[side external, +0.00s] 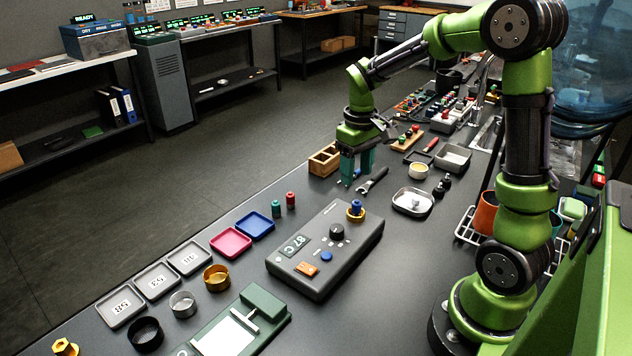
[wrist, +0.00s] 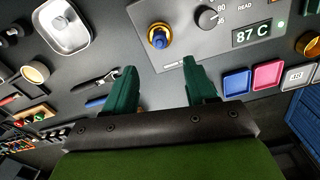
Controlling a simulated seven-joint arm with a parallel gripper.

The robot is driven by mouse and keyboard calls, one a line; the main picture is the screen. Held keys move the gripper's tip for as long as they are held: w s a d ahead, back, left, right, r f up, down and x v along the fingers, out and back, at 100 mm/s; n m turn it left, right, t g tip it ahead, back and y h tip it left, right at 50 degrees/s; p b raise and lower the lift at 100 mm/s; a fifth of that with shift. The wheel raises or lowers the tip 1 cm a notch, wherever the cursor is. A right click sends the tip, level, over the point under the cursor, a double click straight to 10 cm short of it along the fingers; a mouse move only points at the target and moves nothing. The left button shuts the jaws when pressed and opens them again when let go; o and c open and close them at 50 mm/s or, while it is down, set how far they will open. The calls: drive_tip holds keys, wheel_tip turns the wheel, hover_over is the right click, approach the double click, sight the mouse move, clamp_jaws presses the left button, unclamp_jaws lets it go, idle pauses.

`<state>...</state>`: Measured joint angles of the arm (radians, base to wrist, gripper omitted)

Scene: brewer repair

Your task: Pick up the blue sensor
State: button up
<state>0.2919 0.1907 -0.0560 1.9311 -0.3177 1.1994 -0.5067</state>
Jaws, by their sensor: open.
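The blue sensor (side external: 356,206) stands upright in a brass ring (side external: 356,215) at the far right corner of a grey device (side external: 330,255). In the wrist view the blue sensor (wrist: 158,41) shows in its brass ring, just beyond the gap between my fingertips. My gripper (side external: 356,176) is open and empty, with teal fingers pointing down. It is above the table, beyond the device and apart from the sensor. The open fingers (wrist: 160,66) also show in the wrist view.
A green (side external: 276,209) and a red cylinder (side external: 291,200) stand left of the device, near blue (side external: 255,226) and pink trays (side external: 231,243). A wrench-like tool (side external: 373,181) lies near my gripper. A wooden box (side external: 324,160) and metal tray (side external: 413,202) are close by.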

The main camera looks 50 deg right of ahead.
sight(357, 203)
wheel_tip(357, 203, down, 3)
drive_tip(key=shift+f, duration=0.2)
drive_tip(key=shift+s+a+f, duration=0.1)
drive_tip(key=shift+s+f, duration=0.1)
drive_tip(key=shift+f, duration=1.15)
drive_tip(key=shift+s+f, duration=0.2)
drive_tip(key=shift+f, duration=1.15)
drive_tip(key=shift+c, duration=0.5)
clamp_jaws()
